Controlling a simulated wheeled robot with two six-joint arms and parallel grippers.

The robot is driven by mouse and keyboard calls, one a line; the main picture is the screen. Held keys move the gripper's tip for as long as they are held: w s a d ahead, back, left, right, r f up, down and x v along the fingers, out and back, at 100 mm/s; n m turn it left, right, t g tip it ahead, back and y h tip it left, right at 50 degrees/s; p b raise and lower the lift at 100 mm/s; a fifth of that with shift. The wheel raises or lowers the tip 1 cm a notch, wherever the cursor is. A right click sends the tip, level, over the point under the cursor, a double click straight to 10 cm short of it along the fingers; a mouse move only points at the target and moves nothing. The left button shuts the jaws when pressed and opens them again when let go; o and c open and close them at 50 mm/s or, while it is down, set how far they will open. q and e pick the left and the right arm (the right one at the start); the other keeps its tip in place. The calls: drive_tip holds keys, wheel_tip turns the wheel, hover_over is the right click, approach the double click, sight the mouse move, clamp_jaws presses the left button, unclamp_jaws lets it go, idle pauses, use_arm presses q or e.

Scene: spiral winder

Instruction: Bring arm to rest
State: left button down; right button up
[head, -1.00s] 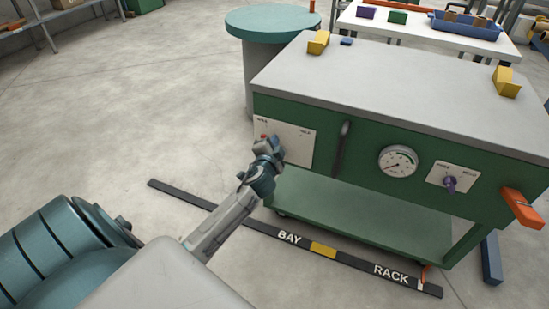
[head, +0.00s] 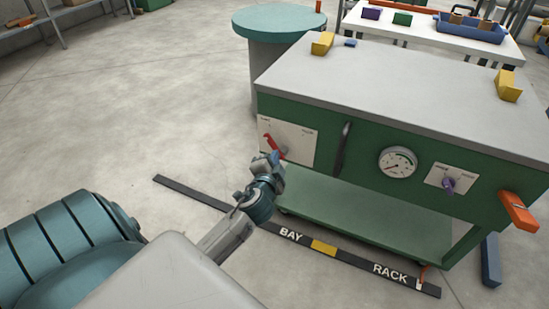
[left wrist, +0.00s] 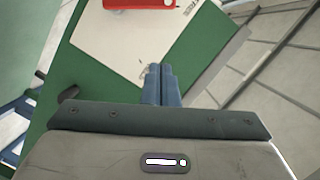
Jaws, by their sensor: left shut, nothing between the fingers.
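My left gripper (head: 272,162) is shut and empty, just in front of the green machine (head: 350,190) and below its left white plate (head: 303,142). A red lever (head: 273,146) on that plate sits just above the gripper, with a visible gap between them. In the left wrist view the shut fingers (left wrist: 161,84) point toward the white plate (left wrist: 140,35), and the red lever (left wrist: 138,3) is at the top edge. My right gripper is not in view.
The machine also carries a black handle (head: 343,145), a round gauge (head: 398,162), a purple knob (head: 448,185) and an orange handle (head: 519,211) sticking out. A dark floor strip (head: 359,259) lies in front. A round teal table (head: 278,20) stands behind. The floor at left is clear.

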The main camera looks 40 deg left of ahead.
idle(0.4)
